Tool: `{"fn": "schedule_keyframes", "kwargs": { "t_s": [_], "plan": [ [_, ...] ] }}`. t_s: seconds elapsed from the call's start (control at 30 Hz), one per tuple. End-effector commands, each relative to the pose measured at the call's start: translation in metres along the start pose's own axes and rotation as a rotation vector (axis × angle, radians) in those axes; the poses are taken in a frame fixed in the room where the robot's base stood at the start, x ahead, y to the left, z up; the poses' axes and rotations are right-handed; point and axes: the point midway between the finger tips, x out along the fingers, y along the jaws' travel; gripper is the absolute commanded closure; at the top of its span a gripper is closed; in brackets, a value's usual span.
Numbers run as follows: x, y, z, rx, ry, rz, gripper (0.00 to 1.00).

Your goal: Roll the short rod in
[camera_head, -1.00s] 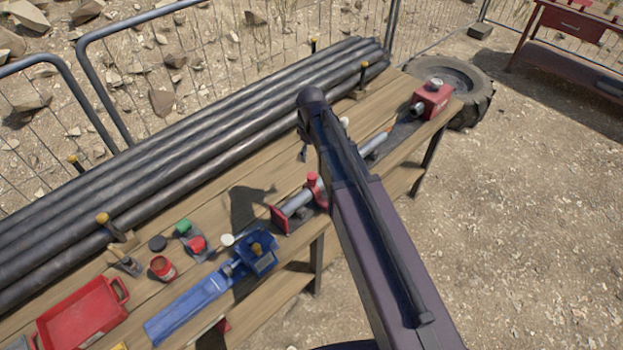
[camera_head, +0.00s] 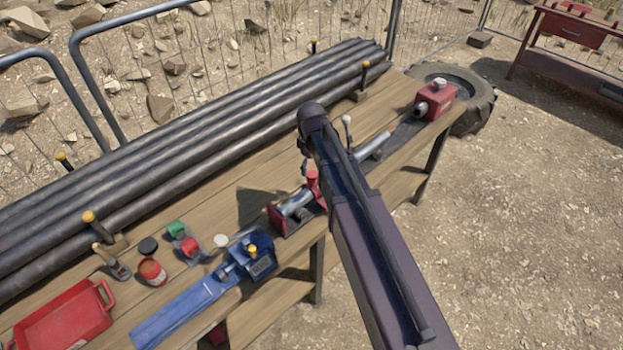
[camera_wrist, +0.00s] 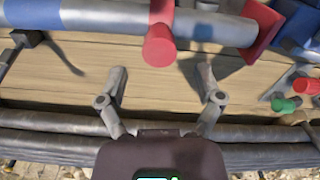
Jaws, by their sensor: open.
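A grey metal rod (camera_head: 298,203) lies along the bench in a red clamp with a red end plate (camera_head: 276,216). Another grey rod piece (camera_head: 372,146) with an orange tip shows beyond my arm, towards a red box (camera_head: 435,98). My arm hides the stretch between them, so I cannot tell whether they are one rod. In the wrist view the grey rod (camera_wrist: 110,20) crosses the top, with a blue band (camera_wrist: 30,13) at left and a red knob (camera_wrist: 159,47) in the middle. My gripper (camera_wrist: 161,72) is open and empty, its fingertips short of the rod.
Long dark pipes (camera_head: 200,150) lie along the back of the wooden bench. A blue vise (camera_head: 190,310), a red tray (camera_head: 62,322), a red can (camera_head: 152,271) and small coloured rolls (camera_head: 188,246) stand at left. Bare planks show between the pipes and the rod.

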Motion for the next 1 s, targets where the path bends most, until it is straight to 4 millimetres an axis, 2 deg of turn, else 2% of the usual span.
{"fn": "schedule_keyframes", "kwargs": {
  "t_s": [0.03,0.4,1.0],
  "plan": [
    [0.008,0.0,0.0,0.0,0.0,0.0,0.15],
    [0.032,0.0,0.0,0.0,0.0,0.0,0.15],
    [0.038,0.0,0.0,0.0,0.0,0.0,0.15]
  ]
}}
